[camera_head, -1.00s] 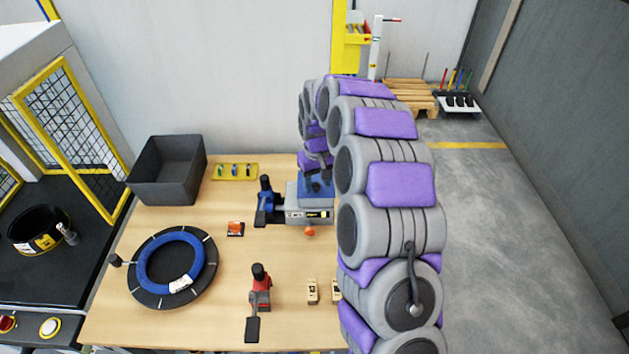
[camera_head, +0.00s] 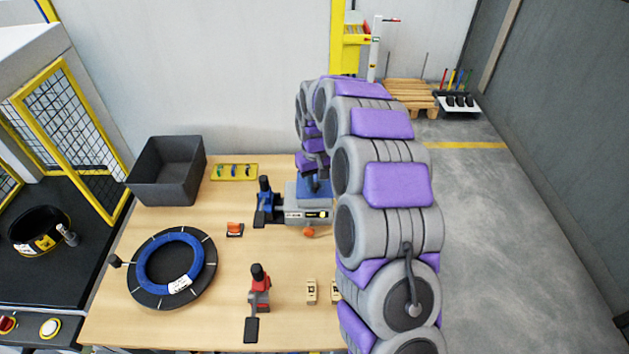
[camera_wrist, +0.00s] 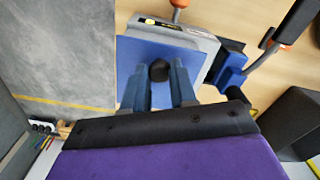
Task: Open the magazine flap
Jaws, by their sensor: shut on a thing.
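The grey machine (camera_head: 295,214) stands at the right of the table, with a blue flap (camera_head: 325,188) on its top. In the wrist view the flap (camera_wrist: 130,48) is a flat blue plate with a round black knob (camera_wrist: 159,70). My gripper (camera_wrist: 159,76) has its two blue-grey fingers on either side of this knob and is shut on it. The flap looks flat against the machine's top. In the head view my gripper (camera_head: 314,183) is over the flap, partly hidden by my arm.
A dark grey bin (camera_head: 168,170) and a yellow tray (camera_head: 234,172) stand at the back. A blue coil (camera_head: 150,270) lies on a black disc at the left. A red hand tool (camera_head: 260,285) lies in front, and an orange-topped block (camera_head: 235,229) sits left of the machine.

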